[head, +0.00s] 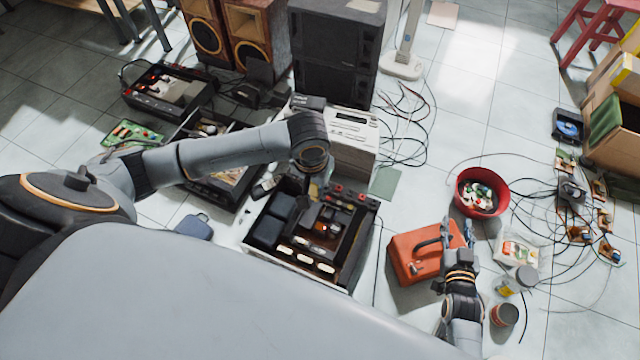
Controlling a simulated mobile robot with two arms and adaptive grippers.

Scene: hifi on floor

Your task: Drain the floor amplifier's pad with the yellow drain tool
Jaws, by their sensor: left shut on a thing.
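The floor amplifier (283,258) lies open on the tiles at the centre, with dark blocks, a row of pale parts along its near side and red terminals at its far side. My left gripper (318,189) points down over its far part, below the wrist. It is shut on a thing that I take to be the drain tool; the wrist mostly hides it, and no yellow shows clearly. The pad is too small to make out, and I cannot tell whether the tool touches it. My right gripper (456,236) is open and empty above the red toolbox (411,262).
A silver unit (352,158) and black speakers (318,52) stand behind the amplifier. Other opened units (168,92) lie at the left. A red bowl (482,192), jars (504,315), cables and small boards (580,234) crowd the right. Bare tiles show at the upper right.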

